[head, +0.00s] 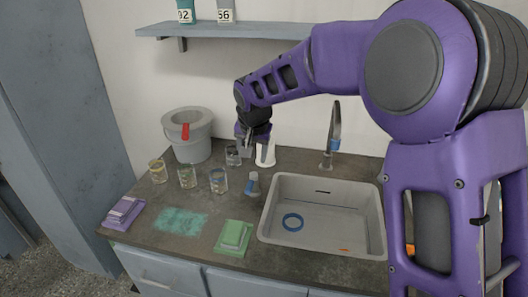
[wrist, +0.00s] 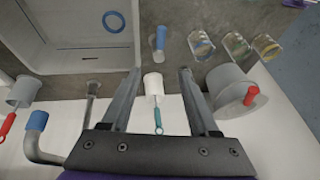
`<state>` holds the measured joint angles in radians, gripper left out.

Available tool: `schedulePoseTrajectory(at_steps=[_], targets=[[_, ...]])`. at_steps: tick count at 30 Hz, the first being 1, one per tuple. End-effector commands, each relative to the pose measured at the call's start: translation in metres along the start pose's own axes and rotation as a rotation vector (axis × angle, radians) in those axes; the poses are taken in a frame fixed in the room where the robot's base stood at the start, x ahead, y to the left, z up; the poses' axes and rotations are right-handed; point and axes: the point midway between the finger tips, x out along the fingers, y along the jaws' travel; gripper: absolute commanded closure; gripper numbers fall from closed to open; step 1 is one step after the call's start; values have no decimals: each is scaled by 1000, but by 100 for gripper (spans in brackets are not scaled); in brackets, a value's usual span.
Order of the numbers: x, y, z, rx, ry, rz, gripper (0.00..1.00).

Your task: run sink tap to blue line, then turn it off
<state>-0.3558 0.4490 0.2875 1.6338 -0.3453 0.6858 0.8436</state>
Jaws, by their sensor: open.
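The grey tap (head: 333,135) with a blue collar stands behind the sink (head: 375,225). In the wrist view the tap (wrist: 37,122) is at lower left, outside my fingers. Several glasses stand left of the sink: one with a yellowish band (head: 157,171), one greenish (head: 187,177), and one with what looks like a blue band (head: 219,181). Contact is not clear. No running water shows.
A blue ring (head: 292,222) lies in the sink. A grey bucket (head: 188,143) is at the back left. Green pads (head: 233,237) and purple pads (head: 123,212) lie in front. A shelf (head: 235,31) hangs above.

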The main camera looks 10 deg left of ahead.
Motion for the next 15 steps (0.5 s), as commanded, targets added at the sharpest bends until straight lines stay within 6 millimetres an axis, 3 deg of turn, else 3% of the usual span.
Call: schedulePoseTrajectory(at_steps=[5, 15], targets=[[19, 1, 2, 4, -8, 4, 39], [85, 1, 2, 2, -5, 3, 39]])
